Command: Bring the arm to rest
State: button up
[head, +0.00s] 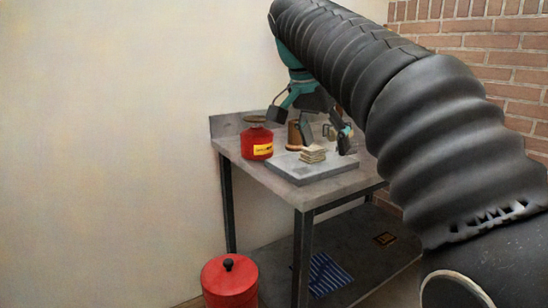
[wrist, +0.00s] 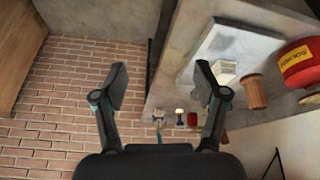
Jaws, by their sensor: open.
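My gripper (head: 325,135) hangs above the worktable (head: 239,149) in the head view, at the end of my black-sleeved arm. In the wrist view its two dark fingers stand wide apart, and the gap between them (wrist: 161,82) is empty. Beneath and to the right in the wrist view lie a grey plate (wrist: 213,55) and a small pale stack (wrist: 225,70). In the head view the stack (head: 313,154) sits on the plate (head: 300,170). The gripper looks apart from both, though its exact height is hard to judge.
A red can with a yellow label (head: 256,144) and a brown cylinder (head: 294,136) stand on the table near the gripper. Small tools (wrist: 180,115) show along the table edge. A red bin (head: 230,282) is on the floor. A brick wall (head: 520,70) rises at the right.

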jog(key=s+d+f+n+t+y, duration=0.1)
jog(key=s+d+f+n, duration=0.2)
jog(key=s+f, duration=0.8)
jog(key=s+d+f+n+t+y, duration=0.1)
jog(key=s+f+n, duration=0.4)
jog(key=s+f, duration=0.6)
notch_tip(320, 180, down, 5)
jog(key=shift+s+d+f+n+y, duration=0.25)
jog(key=shift+d+y, duration=0.45)
jog(key=shift+d, duration=0.45)
jog(key=shift+r, duration=0.1)
